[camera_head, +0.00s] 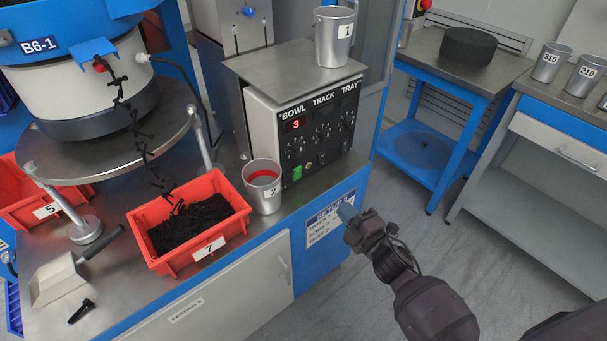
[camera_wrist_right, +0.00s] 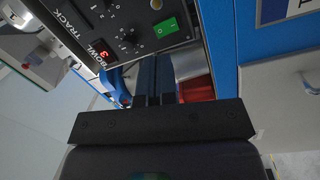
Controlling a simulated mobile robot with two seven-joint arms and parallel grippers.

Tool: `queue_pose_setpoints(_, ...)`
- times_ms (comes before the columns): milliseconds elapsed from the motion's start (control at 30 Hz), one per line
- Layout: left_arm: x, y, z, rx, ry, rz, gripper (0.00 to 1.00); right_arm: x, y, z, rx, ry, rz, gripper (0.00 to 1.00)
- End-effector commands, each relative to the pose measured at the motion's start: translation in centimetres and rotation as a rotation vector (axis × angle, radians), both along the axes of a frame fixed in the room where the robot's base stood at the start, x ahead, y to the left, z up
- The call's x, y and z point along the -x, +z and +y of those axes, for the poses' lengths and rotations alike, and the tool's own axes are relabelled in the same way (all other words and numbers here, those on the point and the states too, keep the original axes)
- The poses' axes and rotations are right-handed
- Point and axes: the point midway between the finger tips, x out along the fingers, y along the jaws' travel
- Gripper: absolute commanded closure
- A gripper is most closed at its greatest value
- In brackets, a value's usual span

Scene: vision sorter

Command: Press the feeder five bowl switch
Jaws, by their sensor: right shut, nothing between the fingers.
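A control box (camera_head: 305,125) stands on the steel bench, its black panel lettered BOWL, TRACK, TRAY. A red display (camera_head: 296,125) under BOWL reads 3, with small knobs and switches around it. A green lit switch (camera_head: 297,172) sits low on the panel. The wrist view shows the panel turned over, with the display (camera_wrist_right: 104,54) and green switch (camera_wrist_right: 166,27). My right gripper (camera_head: 347,212) is shut and empty, in front of the bench and right of and below the panel, apart from it. Its closed fingers (camera_wrist_right: 155,75) show in the wrist view. My left gripper is not in view.
A red bin marked 7 (camera_head: 165,265) holds black parts. A cup marked 1 (camera_head: 334,45) stands on the box top. The feeder bowl marked B6-1 (camera_head: 85,75) is at left. Floor is clear at right.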

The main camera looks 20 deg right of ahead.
Motion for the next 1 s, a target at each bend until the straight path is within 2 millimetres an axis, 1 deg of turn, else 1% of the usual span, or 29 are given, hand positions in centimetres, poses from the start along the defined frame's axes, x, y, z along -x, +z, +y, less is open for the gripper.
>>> queue_pose_setpoints(100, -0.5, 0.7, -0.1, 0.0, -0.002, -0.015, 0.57, 0.5, 0.0, 0.9, 0.139, 0.059, -0.074, 1.0)
queue_pose_setpoints(200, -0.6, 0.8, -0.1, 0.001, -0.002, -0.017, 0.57, 0.7, 0.4, 1.4, 0.198, 0.083, -0.119, 1.0)
queue_pose_setpoints(367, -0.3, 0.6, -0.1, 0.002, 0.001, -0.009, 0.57, 0.8, 0.5, 1.5, 0.227, 0.084, -0.135, 1.0)
queue_pose_setpoints(667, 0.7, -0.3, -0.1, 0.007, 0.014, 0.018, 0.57, 0.7, 0.5, 1.5, 0.225, 0.083, -0.134, 1.0)
queue_pose_setpoints(767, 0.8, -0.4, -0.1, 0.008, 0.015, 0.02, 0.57, 0.4, 0.5, 1.6, 0.224, 0.083, -0.134, 1.0)
queue_pose_setpoints(833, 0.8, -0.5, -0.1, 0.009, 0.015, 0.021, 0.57, -0.2, 0.6, 1.8, 0.224, 0.083, -0.135, 1.0)
queue_pose_setpoints(1000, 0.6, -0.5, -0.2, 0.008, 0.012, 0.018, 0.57, -2.6, 0.9, 2.7, 0.224, 0.083, -0.134, 1.0)
